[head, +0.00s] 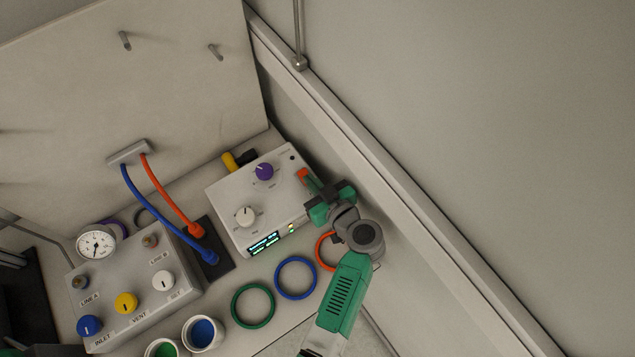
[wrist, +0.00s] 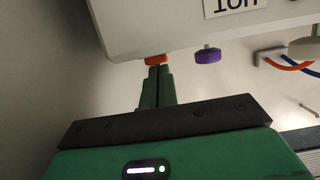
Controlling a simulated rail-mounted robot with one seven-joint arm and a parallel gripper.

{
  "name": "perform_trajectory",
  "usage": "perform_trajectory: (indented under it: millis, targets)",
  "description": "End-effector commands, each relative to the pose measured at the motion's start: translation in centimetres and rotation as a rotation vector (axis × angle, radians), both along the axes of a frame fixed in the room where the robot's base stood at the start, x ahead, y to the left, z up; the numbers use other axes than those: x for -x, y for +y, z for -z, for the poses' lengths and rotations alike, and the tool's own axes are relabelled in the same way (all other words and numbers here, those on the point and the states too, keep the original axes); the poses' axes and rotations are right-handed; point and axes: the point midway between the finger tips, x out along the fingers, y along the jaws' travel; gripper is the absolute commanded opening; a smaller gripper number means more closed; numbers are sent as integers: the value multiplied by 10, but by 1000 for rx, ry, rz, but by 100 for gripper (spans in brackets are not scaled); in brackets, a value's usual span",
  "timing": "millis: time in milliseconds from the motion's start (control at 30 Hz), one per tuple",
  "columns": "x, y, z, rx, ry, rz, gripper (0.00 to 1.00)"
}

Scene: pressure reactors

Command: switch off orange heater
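The heater is a white box (head: 237,210) with a purple knob (head: 264,171), a white knob (head: 245,216) and a lit display (head: 264,244). An orange switch (head: 302,175) sits at its right end, and it also shows in the wrist view (wrist: 156,58) beside the purple knob (wrist: 207,55). My gripper (head: 311,181) reaches in from the right. Its fingers (wrist: 157,70) look shut together, with their tips right at the orange switch. I cannot tell whether they touch it. The fingertips partly cover the switch.
Blue, green and orange rings lie in front of the heater, the orange one (head: 325,252) partly behind my arm. A valve box (head: 135,285) with a gauge (head: 96,243) stands left. Blue and orange cables run to a dark block (head: 216,262). A wall rail (head: 400,215) runs close on the right.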

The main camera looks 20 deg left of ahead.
Motion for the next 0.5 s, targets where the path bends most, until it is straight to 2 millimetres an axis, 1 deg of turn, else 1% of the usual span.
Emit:
perform_trajectory:
  millis: [67, 133, 267, 333, 500]
  targets:
    - [1, -1, -3, 2, 2, 1, 0]
    - [1, -2, -14, 1, 0, 1, 0]
    - [4, -6, -46, -1, -3, 3, 0]
    - [12, -22, -40, -1, 1, 6, 0]
    - [33, -57, -44, -1, 0, 5, 0]
